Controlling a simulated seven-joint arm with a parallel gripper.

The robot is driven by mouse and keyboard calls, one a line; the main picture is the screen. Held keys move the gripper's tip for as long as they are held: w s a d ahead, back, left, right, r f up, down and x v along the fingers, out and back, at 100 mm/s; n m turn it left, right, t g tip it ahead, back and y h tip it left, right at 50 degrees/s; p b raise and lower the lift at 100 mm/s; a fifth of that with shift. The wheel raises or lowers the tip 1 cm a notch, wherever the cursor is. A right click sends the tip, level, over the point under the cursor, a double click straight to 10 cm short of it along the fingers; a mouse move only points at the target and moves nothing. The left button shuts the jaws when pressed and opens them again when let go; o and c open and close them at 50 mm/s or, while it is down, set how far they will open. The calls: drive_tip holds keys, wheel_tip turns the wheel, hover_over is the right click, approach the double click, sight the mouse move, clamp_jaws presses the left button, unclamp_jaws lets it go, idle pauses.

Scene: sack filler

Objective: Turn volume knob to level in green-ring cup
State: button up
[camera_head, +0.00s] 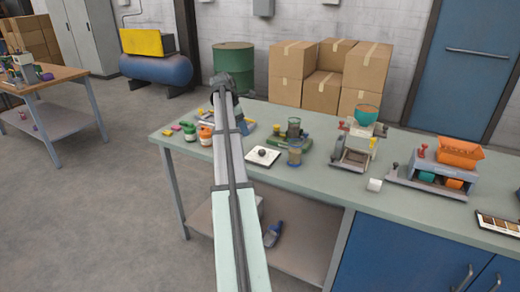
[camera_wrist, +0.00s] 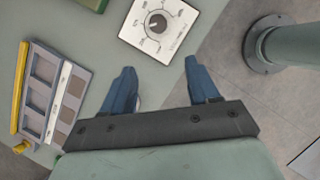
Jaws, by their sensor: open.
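The volume knob is a dark round dial (camera_wrist: 157,24) on a white plate (camera_wrist: 183,17) with a printed scale. In the head view the knob (camera_head: 262,152) and its plate (camera_head: 255,160) lie flat on the bench, just right of my arm. My gripper (camera_wrist: 160,66) is open and empty, with its two blue fingers apart and short of the plate in the wrist view. My arm mostly hides it in the head view. A small green-banded container (camera_head: 189,132) stands at the bench's left and may be the green-ring cup. Its contents are too small to read.
An orange-and-white container (camera_head: 206,136) stands beside the green one. A grey compartment tray (camera_wrist: 53,92) is left of my fingers. A hopper machine (camera_head: 354,142) stands farther right.

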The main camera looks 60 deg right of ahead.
sight(261, 151)
drive_tip(key=x, duration=0.4)
drive_tip(key=s+x, duration=0.1)
drive_tip(key=x, duration=0.4)
drive_tip(key=d+x, duration=0.1)
drive_tip(key=x, duration=0.3)
drive_tip(key=shift+s+d+r, duration=0.15)
drive_tip(key=shift+s+r, duration=0.15)
drive_tip(key=shift+s, duration=0.1)
drive_tip(key=shift+c, duration=0.3)
drive_tip(key=c, duration=1)
drive_tip(key=shift+o, duration=0.2)
